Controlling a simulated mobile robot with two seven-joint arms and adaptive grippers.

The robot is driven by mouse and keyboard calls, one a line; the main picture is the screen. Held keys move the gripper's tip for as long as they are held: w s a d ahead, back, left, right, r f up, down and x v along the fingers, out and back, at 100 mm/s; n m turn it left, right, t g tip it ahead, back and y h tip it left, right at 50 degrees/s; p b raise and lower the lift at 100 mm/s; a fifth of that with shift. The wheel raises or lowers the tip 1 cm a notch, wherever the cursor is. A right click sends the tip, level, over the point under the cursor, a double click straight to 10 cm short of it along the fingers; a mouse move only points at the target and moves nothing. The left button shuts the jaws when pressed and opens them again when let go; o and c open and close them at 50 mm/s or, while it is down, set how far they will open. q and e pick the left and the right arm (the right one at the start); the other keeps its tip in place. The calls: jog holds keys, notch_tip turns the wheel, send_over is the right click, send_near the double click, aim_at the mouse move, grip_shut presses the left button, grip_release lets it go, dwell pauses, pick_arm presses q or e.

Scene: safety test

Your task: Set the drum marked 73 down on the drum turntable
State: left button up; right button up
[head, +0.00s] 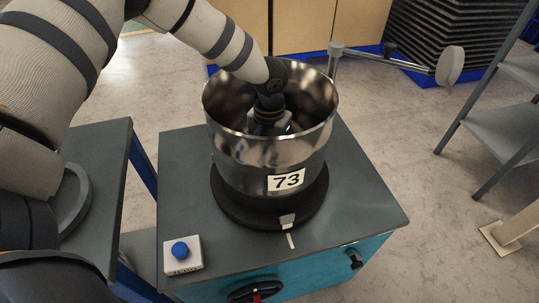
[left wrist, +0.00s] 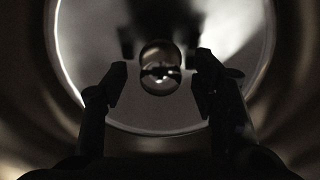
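The steel drum marked 73 (head: 300,158) stands upright on the black round drum turntable (head: 262,214), as far as the head view shows. A white number label faces forward. My left gripper (head: 268,112) reaches down inside the drum from above; its fingertips are hidden by the drum wall there. In the left wrist view my left gripper (left wrist: 160,85) has its two fingers apart, one on each side of a round shiny knob (left wrist: 160,68) at the drum's middle, with a gap on both sides. My right gripper is not in view.
The turntable is on a grey-topped teal cabinet (head: 375,212) with a blue button box (head: 182,256) at its front left. A second table (head: 103,180) with a grey ring (head: 72,205) stands left. A jointed arm with a round pad (head: 450,66) and grey shelves (head: 500,117) are right.

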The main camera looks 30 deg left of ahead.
pick_arm(q)
jog(key=shift+s+f, duration=0.1)
notch_tip(320, 180, up, 19)
jog(key=p, duration=0.2)
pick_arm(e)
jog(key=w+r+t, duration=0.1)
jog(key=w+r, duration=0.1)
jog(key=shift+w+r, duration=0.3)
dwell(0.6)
